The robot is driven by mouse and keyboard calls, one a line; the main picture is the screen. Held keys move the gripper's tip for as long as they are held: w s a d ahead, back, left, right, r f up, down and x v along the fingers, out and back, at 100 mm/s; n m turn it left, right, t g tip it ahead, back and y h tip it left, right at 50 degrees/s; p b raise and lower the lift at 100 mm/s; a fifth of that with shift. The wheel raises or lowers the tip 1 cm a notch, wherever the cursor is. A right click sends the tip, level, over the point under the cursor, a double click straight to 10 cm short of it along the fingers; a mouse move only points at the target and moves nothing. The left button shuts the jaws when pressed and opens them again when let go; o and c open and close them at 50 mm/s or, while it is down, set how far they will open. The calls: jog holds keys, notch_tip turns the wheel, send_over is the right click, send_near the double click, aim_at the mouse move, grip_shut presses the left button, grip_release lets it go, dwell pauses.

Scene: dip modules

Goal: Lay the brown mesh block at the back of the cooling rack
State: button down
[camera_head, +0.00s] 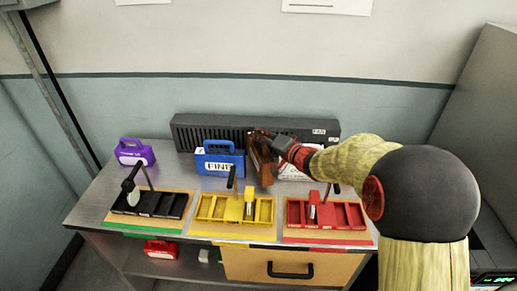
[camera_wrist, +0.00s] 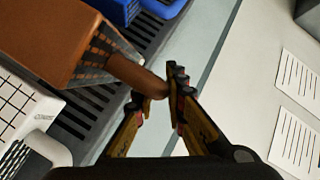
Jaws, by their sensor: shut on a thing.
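The brown mesh block (camera_head: 262,163) hangs from my gripper (camera_head: 266,137) at the back of the table, between a blue block and a white one. In the wrist view the brown block (camera_wrist: 45,35) shows its dark mesh face, and my gripper (camera_wrist: 157,92) is shut on its round brown handle (camera_wrist: 137,76). The block looks tilted in the wrist view. The long dark slatted unit (camera_head: 192,133), which seems to be the cooling rack, stands along the wall behind it. Its slats also show in the wrist view (camera_wrist: 95,108). Whether the block touches anything below cannot be told.
The blue block (camera_head: 218,163) marked FINE is close on the left; the white block (camera_head: 293,174) is partly hidden under my arm. A purple block (camera_head: 135,152) stands far left. Black (camera_head: 153,204), yellow (camera_head: 233,209) and red (camera_head: 325,215) trays line the front. A red block (camera_head: 161,249) lies on the lower shelf.

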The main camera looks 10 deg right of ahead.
aim_at(257, 143)
jog(key=shift+w+a+f, duration=0.1)
jog(key=shift+w+f, duration=0.25)
jog(key=shift+f, duration=0.05)
jog(key=shift+w+f+b, duration=0.15)
jog(key=shift+f+b, duration=0.8)
jog(key=shift+f, duration=0.7)
jog(key=c, duration=1.8)
grip_release()
jog(key=shift+f, duration=0.1)
